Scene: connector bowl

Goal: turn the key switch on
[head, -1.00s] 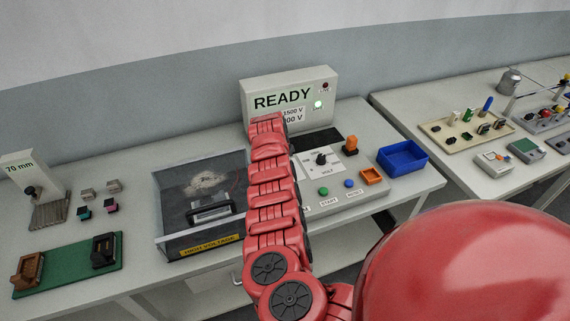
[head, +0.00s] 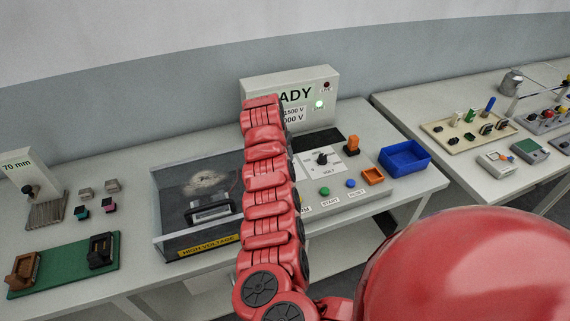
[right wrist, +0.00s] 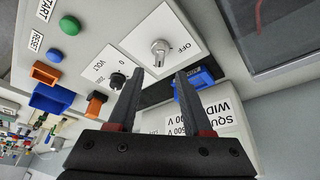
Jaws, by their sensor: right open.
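The key switch (right wrist: 160,50) is a silver knob on a white plate marked OFF in the right wrist view. Its knob lies just beyond and between the fingertips of my right gripper (right wrist: 159,76), which is open and empty. I see no contact with the knob. In the head view my red right arm covers the key switch and the gripper. My left gripper is not in view.
The black VOLT dial (head: 322,158), green START button (head: 324,191) and blue RESET button (head: 350,183) sit on the panel. The display box (head: 333,94) stands behind, its green lamp lit. A blue bin (head: 404,160) and a high-voltage tray (head: 163,240) flank the panel.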

